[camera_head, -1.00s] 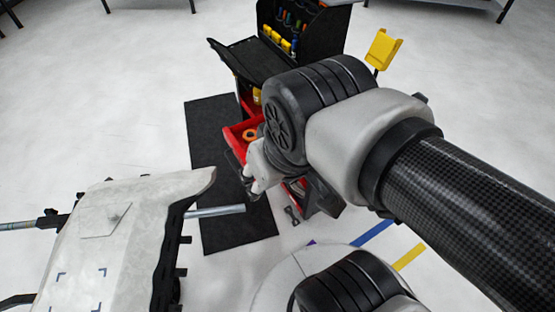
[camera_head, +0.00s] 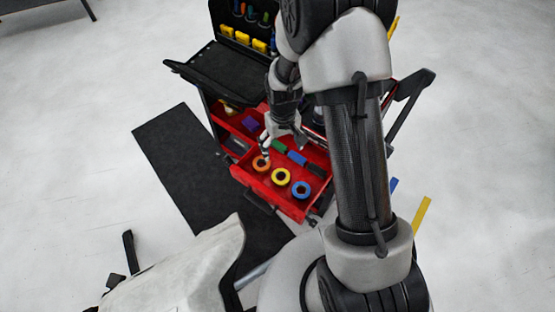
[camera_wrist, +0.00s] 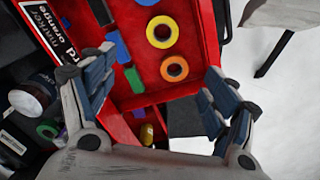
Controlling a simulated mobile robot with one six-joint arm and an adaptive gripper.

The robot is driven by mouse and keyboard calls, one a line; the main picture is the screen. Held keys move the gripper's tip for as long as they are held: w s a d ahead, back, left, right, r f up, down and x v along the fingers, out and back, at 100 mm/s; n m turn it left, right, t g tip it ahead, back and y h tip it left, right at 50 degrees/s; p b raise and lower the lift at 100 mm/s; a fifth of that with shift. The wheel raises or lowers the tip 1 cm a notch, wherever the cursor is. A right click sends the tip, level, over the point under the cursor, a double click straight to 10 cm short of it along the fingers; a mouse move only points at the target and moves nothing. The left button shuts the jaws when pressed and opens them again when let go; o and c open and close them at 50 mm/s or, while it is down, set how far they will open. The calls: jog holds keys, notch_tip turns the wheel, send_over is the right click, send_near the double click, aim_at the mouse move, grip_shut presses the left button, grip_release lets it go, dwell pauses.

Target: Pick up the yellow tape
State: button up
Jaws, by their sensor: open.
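The yellow tape (camera_head: 281,184) is a ring lying in the open red drawer (camera_head: 245,180), between the orange tape (camera_head: 261,170) and the blue tape (camera_head: 301,197). In the wrist view the yellow tape (camera_wrist: 151,36) lies near the top, with the orange tape (camera_wrist: 165,68) below it. My gripper (camera_head: 265,150) is over the drawer, close to the orange tape in the head view. In the wrist view my gripper (camera_wrist: 160,60) has its fingers spread wide with nothing held. The orange tape shows between the fingertips and the yellow tape lies beyond them.
Green (camera_wrist: 134,79) and blue (camera_wrist: 121,48) blocks lie in the drawer beside the tapes. Another red compartment holds a small yellow item (camera_wrist: 147,133). The black cart lid (camera_head: 230,70) stands behind the drawer. A dark mat (camera_head: 180,160) lies on the floor at left.

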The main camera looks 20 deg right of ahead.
jog(key=b, duration=0.4)
send_over(281, 179)
jog(key=f, duration=1.3)
jog(key=shift+w+d+f, duration=0.15)
jog(key=shift+w+f, duration=0.05)
jog(key=f, duration=0.1)
jog(key=f+b, duration=0.1)
jog(key=f, duration=0.3)
jog(key=shift+s+a+f+b, duration=0.15)
jog(key=shift+s+a+b, duration=0.1)
jog(key=shift+b, duration=0.15)
jog(key=shift+c, duration=0.6)
jog(key=c, duration=1)
jog(key=shift+r, duration=0.2)
jog(key=shift+c, duration=0.2)
